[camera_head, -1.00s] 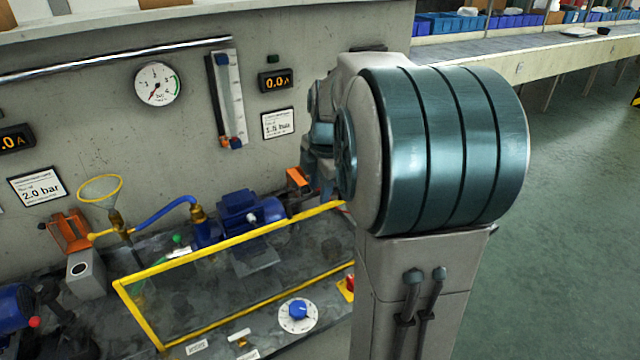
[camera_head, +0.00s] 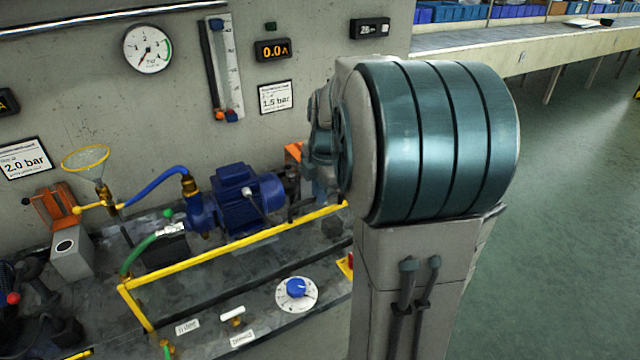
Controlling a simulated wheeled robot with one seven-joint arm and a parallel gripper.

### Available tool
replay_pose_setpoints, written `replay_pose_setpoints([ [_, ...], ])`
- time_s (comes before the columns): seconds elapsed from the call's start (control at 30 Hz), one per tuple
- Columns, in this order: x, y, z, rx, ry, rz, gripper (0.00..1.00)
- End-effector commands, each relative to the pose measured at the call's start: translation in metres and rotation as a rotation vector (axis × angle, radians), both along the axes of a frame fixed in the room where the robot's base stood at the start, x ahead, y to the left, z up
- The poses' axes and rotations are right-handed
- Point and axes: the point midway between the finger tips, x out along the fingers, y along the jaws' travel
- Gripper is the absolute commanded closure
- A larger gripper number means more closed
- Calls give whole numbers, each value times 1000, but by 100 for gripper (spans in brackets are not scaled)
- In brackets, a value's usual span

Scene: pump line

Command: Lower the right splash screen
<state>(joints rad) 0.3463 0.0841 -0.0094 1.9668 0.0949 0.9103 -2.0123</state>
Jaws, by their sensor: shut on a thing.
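The right splash screen (camera_head: 235,246) is a clear pane in a yellow frame, in front of the blue pump. Its top bar slopes from lower left up to the right, where my arm hides its end. Only a short length of its left side (camera_head: 136,308) shows above the bench, and no lower bar shows. My arm covers the screen's right end. My gripper is hidden behind my arm, so its jaws and any contact with the screen cannot be seen.
The blue pump (camera_head: 245,200) with blue and green hoses stands behind the screen. A white dial with a blue knob (camera_head: 296,293) sits in front of it. A yellow-rimmed funnel (camera_head: 87,159) and a grey block (camera_head: 70,254) are at left. Open floor lies at right.

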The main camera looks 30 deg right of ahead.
Motion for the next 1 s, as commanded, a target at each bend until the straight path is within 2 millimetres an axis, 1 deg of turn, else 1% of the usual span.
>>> replay_pose_setpoints([
  [0.03, -1, 0, -27, 1, 4, 0, 100],
  [0.1, -1, 0, -46, 2, 4, 0, 100],
  [0.3, -1, 0, -94, 2, 4, 0, 100],
  [0.5, -1, 0, -131, 2, 3, 0, 100],
  [0.6, -1, 0, -144, 2, 3, -1, 100],
  [0.7, -1, 0, -153, 2, 3, -1, 100],
  [0.8, -1, 0, -158, 2, 3, -1, 100],
  [1.0, -1, 0, -161, 2, 4, -1, 100],
])
